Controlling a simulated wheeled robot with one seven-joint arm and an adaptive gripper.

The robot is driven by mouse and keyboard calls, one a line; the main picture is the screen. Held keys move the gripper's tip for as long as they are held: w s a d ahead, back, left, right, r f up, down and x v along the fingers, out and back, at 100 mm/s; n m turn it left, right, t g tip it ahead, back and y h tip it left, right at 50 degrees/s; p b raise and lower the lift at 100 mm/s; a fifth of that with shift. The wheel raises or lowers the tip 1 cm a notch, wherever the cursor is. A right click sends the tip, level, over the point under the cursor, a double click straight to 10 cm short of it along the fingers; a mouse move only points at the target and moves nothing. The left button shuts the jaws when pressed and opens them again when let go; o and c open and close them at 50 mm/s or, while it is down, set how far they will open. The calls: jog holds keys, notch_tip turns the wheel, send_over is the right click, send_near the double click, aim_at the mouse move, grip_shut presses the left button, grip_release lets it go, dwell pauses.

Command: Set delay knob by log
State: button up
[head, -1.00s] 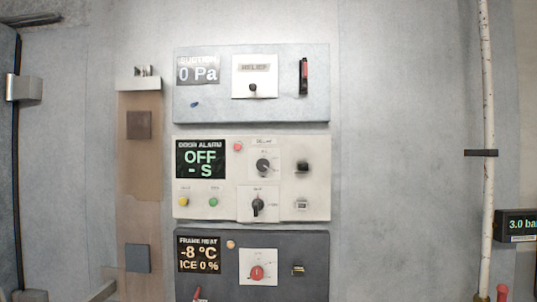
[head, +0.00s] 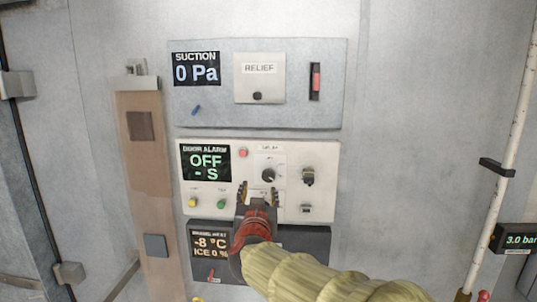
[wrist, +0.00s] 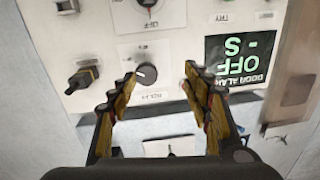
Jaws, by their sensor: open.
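The door alarm panel (head: 325,157) is white, and its display (head: 206,163) reads OFF and - S. The delay knob (head: 268,175) is round and black with a light pointer line; it also shows in the wrist view (wrist: 146,75), upside down. My gripper (head: 258,192) is open and empty in front of the panel's lower middle. In the wrist view its fingers (wrist: 160,74) spread either side of the delay knob, closer to the left finger; contact cannot be told. A second black knob (wrist: 148,3) is cut by the wrist view's top edge and mostly hidden by my gripper in the head view.
A black switch (head: 308,176) stands out right of the delay knob. A red light (head: 243,153), yellow button (head: 192,202) and green button (head: 221,204) sit left. The suction panel (head: 210,116) is above, the frame heat panel (head: 318,240) below. No log is recognisable.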

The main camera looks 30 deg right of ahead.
aim_at(268, 176)
jog(key=shift+m+g+h, duration=0.3)
jog(key=shift+m+h, duration=0.2)
jog(key=shift+h, duration=0.2)
jog(key=w+d, duration=0.2)
jog(key=w+d+r+p, duration=0.1)
jog(key=w+d, duration=0.3)
jog(key=shift+w+d+r+p, duration=0.2)
jog(key=shift+d+r+p, duration=0.1)
jog(key=shift+p, duration=0.1)
jog(key=shift+c, duration=0.3)
jog(key=c, duration=1.1)
